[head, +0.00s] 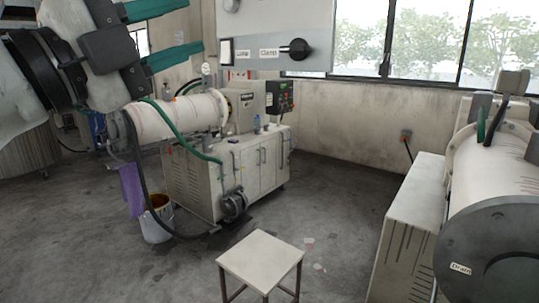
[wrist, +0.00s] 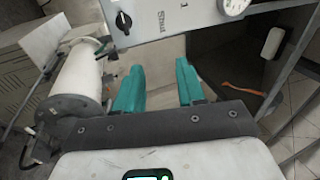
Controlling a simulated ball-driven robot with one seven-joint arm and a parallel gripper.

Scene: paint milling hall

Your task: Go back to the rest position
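My gripper (head: 195,26) is at the upper left of the head view, its two teal fingers pointing right toward a grey panel (head: 255,22). The fingers are apart with nothing between them. In the wrist view the gripper (wrist: 160,66) is open and empty as well. The panel has a black knob (head: 299,48) labelled Clamp. The fingertips appear left of the panel; whether they touch it I cannot tell. In the wrist view the panel's knob (wrist: 123,20) and a round gauge (wrist: 233,6) lie beyond the fingers.
A white horizontal mill (head: 180,113) on a cabinet (head: 240,165) stands behind. A bucket (head: 155,222) sits beside it. A small stool (head: 260,258) is at the front centre. Another mill (head: 500,190) fills the right side. The floor around the stool is mostly clear.

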